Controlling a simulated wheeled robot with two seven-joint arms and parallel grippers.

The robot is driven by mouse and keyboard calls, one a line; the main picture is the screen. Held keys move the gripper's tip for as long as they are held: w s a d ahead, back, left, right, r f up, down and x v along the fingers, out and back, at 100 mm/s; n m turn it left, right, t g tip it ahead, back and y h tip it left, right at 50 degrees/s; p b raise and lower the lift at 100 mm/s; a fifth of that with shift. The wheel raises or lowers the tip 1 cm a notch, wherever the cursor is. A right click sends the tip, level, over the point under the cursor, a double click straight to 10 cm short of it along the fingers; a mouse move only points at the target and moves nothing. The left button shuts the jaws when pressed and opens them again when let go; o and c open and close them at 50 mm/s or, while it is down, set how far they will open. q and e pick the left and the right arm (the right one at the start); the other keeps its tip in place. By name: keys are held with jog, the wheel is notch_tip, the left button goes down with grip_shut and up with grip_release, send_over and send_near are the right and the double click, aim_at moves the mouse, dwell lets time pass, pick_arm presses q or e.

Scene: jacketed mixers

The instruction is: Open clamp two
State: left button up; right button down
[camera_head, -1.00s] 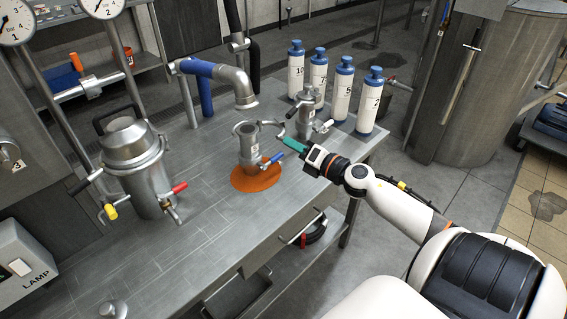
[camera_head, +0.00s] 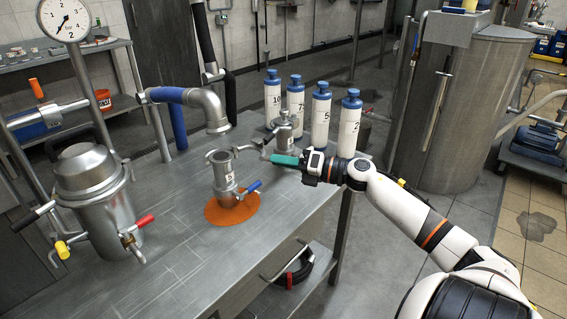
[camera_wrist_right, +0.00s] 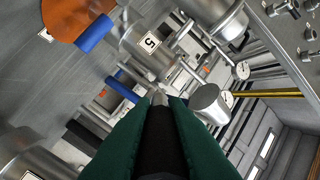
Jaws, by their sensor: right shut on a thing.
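My right gripper (camera_head: 285,160) has green fingers and is shut on a thin metal clamp lever (camera_head: 251,147), whose far end reaches the rim of a small steel vessel (camera_head: 224,176). The vessel stands upright on an orange mat (camera_head: 232,208) and has a blue-handled valve low on its right. In the right wrist view the green fingers (camera_wrist_right: 160,112) are close together around a metal tip, and the vessel shows behind them with a label that seems to read 5. The fingers hide the gripped part, and I cannot read a clamp number. My left gripper is out of view.
A second small steel vessel (camera_head: 284,136) stands just behind my right gripper. Several blue-capped bottles (camera_head: 320,118) line the table's back right. A large lidded steel pot (camera_head: 98,200) stands at left.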

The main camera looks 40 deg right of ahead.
jog(key=shift+w+r, duration=0.1)
jog(key=shift+r, duration=0.25)
jog(key=c, duration=1.8)
grip_release()
jog(key=o, duration=0.4)
jog(key=shift+w+f, duration=0.15)
jog(key=shift+w, duration=0.05)
jog(key=shift+c, duration=0.2)
jog(key=shift+f, duration=0.15)
jog(key=shift+s+d+f, duration=0.1)
jog(key=shift+s+d, duration=0.1)
jog(key=shift+s, duration=0.25)
jog(key=v, duration=1.1)
